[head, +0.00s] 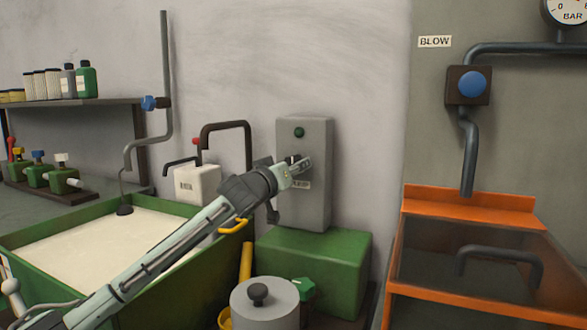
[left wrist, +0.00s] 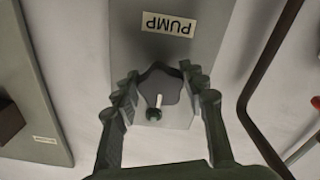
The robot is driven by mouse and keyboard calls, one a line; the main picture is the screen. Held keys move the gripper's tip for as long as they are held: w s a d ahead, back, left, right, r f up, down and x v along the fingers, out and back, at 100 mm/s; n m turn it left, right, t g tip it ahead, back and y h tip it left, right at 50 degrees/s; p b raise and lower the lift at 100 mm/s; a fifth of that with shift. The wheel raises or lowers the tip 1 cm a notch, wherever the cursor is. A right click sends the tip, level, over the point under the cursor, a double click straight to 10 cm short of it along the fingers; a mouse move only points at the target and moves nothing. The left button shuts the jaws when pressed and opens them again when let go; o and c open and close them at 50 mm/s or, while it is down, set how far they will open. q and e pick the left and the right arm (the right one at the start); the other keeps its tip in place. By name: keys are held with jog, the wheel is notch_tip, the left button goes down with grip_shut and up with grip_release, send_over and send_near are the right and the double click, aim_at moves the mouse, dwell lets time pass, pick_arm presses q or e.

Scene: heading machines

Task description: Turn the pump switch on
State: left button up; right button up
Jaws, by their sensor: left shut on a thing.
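The pump box (head: 318,205) is a tall grey housing on the wall in the middle of the head view. A dark green button or lamp (head: 299,132) sits near its top. My left gripper (head: 295,165) reaches the box front from the lower left. In the left wrist view the pump switch (left wrist: 170,85) is a dark star-shaped knob with a white pointer mark. My left fingers stand on both sides of it, shut on it. The PUMP label (left wrist: 168,24) reads upside down there, and the pointer is toward the side away from the label. My right gripper is not in view.
A green tank (head: 60,228) of pale liquid lies under my left arm. A green block (head: 320,262) and a grey lidded pot (head: 266,303) stand below the box. An orange-rimmed basin (head: 470,205) and a blue BLOW knob (head: 472,84) are to the right.

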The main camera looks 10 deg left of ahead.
pick_arm(q)
jog(key=shift+m, duration=0.4)
jog(key=m, duration=0.4)
jog(key=shift+a, duration=0.15)
jog(key=m, duration=0.4)
jog(key=shift+a, duration=0.15)
jog(key=m, duration=0.5)
jog(key=shift+a+r, duration=0.1)
jog(key=shift+r, duration=0.05)
jog(key=shift+m, duration=2)
jog(key=o, duration=1.2)
